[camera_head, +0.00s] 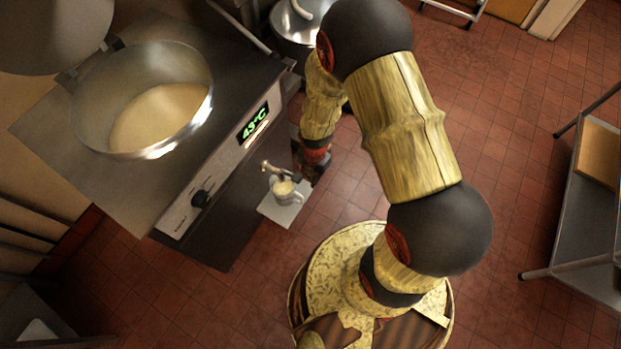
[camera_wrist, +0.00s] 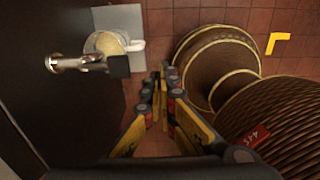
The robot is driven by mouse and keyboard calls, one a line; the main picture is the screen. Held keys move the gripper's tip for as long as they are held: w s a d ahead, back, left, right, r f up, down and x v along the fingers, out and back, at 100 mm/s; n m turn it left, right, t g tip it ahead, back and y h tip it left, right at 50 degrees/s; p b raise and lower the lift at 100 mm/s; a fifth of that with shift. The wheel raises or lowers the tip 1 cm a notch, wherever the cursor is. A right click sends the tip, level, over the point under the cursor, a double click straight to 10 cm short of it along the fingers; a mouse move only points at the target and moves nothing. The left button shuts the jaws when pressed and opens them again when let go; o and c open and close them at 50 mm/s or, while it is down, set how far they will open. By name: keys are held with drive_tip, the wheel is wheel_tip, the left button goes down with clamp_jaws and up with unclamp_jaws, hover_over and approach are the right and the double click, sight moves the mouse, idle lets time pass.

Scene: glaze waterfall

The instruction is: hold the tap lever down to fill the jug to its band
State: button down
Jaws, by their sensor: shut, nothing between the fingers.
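The jug (camera_head: 285,188) stands on a small pale shelf (camera_head: 283,213) below the tap (camera_head: 267,168) on the front of the kettle unit. In the wrist view, the jug (camera_wrist: 103,42) holds pale yellowish liquid, with its handle (camera_wrist: 135,45) to the right. The metal tap (camera_wrist: 78,62) reaches over the jug's edge and ends in a dark lever grip (camera_wrist: 118,66). My gripper (camera_wrist: 161,78) is shut and empty, to the right of the lever and apart from it. In the head view my gripper (camera_head: 314,175) is beside the jug, partly hidden. The jug's band cannot be made out.
The open kettle (camera_head: 187,62) holds cream-coloured liquid. A metal pot (camera_head: 297,22) stands behind. A metal table (camera_head: 590,215) is at the right. Red tiled floor lies between.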

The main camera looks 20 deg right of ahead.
drive_tip(key=r, duration=0.1)
drive_tip(key=s+d+r, duration=0.1)
drive_tip(key=r, duration=0.1)
drive_tip(key=r+p, duration=0.1)
drive_tip(key=shift+s+d+r, duration=0.15)
drive_tip(key=shift+s+r, duration=0.05)
drive_tip(key=shift+s, duration=0.2)
drive_tip(key=s+r+m+g, duration=0.2)
drive_tip(key=s+m, duration=0.3)
drive_tip(key=m, duration=0.5)
drive_tip(key=s+a+r+m+t, duration=0.1)
drive_tip(key=r+m, duration=0.6)
drive_tip(key=r, duration=1.2)
drive_tip(key=s+a+r+m+t, duration=0.1)
drive_tip(key=s+r+m+t, duration=0.2)
drive_tip(key=r, duration=1.7)
drive_tip(key=m+t, duration=0.3)
drive_tip(key=m, duration=0.2)
drive_tip(key=shift+t, duration=0.3)
